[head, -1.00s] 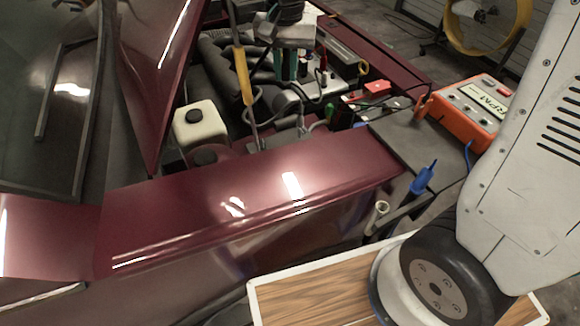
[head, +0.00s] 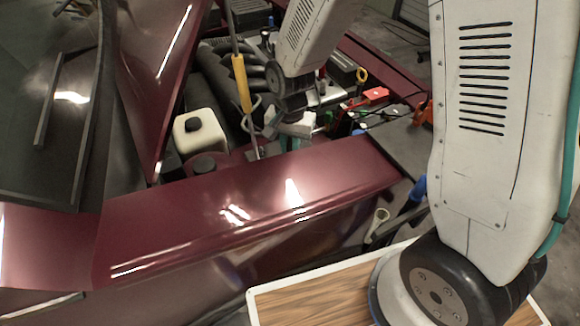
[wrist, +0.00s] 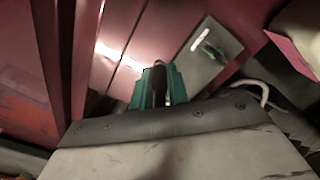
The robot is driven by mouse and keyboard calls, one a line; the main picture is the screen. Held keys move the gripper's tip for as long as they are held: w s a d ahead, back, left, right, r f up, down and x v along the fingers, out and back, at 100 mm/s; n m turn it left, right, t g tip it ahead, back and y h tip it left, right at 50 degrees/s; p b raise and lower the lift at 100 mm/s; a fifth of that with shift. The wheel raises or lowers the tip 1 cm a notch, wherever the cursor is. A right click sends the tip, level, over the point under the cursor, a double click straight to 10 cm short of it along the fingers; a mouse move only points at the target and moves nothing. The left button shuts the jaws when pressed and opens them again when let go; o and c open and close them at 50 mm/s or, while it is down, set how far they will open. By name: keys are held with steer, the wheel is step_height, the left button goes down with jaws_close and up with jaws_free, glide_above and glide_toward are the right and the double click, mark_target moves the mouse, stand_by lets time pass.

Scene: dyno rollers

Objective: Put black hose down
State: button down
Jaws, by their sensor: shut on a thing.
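My gripper (head: 290,143) is over the near side of the open engine bay, just behind the maroon fender. Its teal fingers also show in the wrist view (wrist: 157,84). They are shut on a narrow black piece, the black hose (wrist: 159,82), seen end-on between them. Only a short part of the hose shows; the rest is hidden by the fingers and gripper body. In the head view I cannot make out the hose, and whether it touches anything below is not clear.
The maroon fender (head: 240,200) runs along the front of the bay. A white reservoir (head: 199,132) and a yellow-handled rod (head: 241,85) stand left of my gripper. A red clamp part (head: 376,95) lies to the right. A wooden-topped surface (head: 310,300) is nearer me.

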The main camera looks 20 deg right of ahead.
step_height(320, 180, down, 9)
stand_by(0.4)
steer(key=shift+f, duration=0.1)
steer(key=c, duration=1.4)
jaws_free()
steer(key=shift+o, duration=0.2)
